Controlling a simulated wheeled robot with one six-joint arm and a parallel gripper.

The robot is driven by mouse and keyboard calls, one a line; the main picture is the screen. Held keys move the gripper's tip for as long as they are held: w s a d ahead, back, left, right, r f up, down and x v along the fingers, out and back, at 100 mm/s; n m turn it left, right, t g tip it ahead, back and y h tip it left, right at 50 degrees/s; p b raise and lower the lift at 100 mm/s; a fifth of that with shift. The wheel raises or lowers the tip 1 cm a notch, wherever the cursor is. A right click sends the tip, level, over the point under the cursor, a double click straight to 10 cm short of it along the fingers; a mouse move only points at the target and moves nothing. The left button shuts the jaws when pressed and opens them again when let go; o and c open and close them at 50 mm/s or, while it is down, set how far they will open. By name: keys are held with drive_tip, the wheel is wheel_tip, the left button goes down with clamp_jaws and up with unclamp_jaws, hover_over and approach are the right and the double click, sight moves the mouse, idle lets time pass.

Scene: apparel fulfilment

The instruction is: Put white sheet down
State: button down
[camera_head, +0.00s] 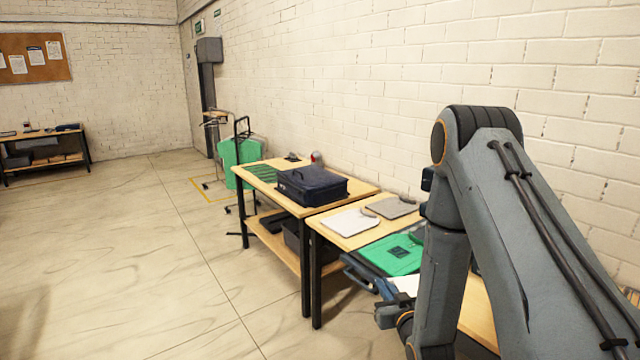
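A white flat item (349,222) lies on the near wooden table, at its far left corner. A second white patch, perhaps a sheet (405,284), shows lower down, beside the end of my arm and just below a green folded garment (393,254). My gripper (392,312) is low at the table's front edge, partly hidden by my own arm. Its fingers cannot be made out, so I cannot tell whether it is open or holds the lower white piece.
A grey flat item (392,207) lies beside the white one. A dark box-like bag (312,185) stands on the adjoining table (262,186). A green garment hangs on a rack (240,155) behind. The brick wall is close on the right; the floor at left is clear.

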drive_tip(key=s+d+f+m+h, duration=0.2)
drive_tip(key=s+f+h, duration=0.1)
drive_tip(key=s+f, duration=0.15)
wheel_tip(320, 180, down, 10)
drive_tip(key=w+r+b, duration=0.1)
drive_tip(key=w+b, duration=0.2)
drive_tip(key=b, duration=0.7)
drive_tip(key=s, duration=0.1)
drive_tip(key=s+r, duration=0.1)
drive_tip(key=s, duration=0.1)
drive_tip(key=s+r, duration=0.1)
drive_tip(key=s, duration=0.1)
drive_tip(key=shift+s+a, duration=0.15)
drive_tip(key=shift+s, duration=0.05)
